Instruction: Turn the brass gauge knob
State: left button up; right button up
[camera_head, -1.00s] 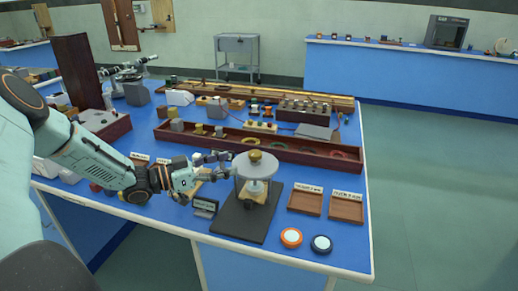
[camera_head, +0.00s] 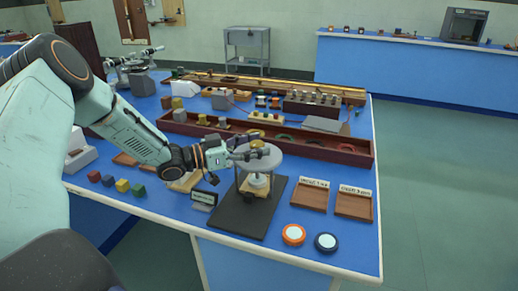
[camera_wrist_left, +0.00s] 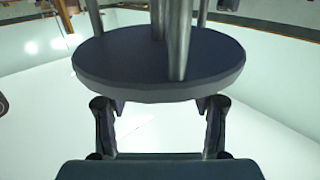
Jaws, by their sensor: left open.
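The brass gauge knob (camera_head: 257,144) sits on top of the round grey plate (camera_head: 272,160) of a small stand with posts on a black base (camera_head: 240,216). My left gripper (camera_head: 252,149) is open at the knob, level with the top of the stand. Its fingers partly cover the knob, and I cannot tell whether they touch it. In the left wrist view, the open fingers (camera_wrist_left: 160,108) are spread beside a dark disc (camera_wrist_left: 158,62) with metal posts. The knob does not show there. My right gripper is out of view.
Two wooden trays (camera_head: 310,197) with labels lie right of the stand. An orange-rimmed disc (camera_head: 293,234) and a dark-rimmed disc (camera_head: 326,242) lie in front. A small sign (camera_head: 204,198) stands to the left. A long wooden trough (camera_head: 330,150) runs behind.

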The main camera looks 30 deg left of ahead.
pick_arm(q)
jog(key=shift+d+r, duration=0.15)
jog(key=shift+r, duration=0.1)
jog(key=shift+w+d+f, duration=0.1)
jog(key=shift+w+d, duration=0.05)
jog(key=shift+w, duration=0.15)
jog(key=shift+c, duration=0.7)
jog(key=shift+s, duration=0.2)
jog(key=c, duration=1.1)
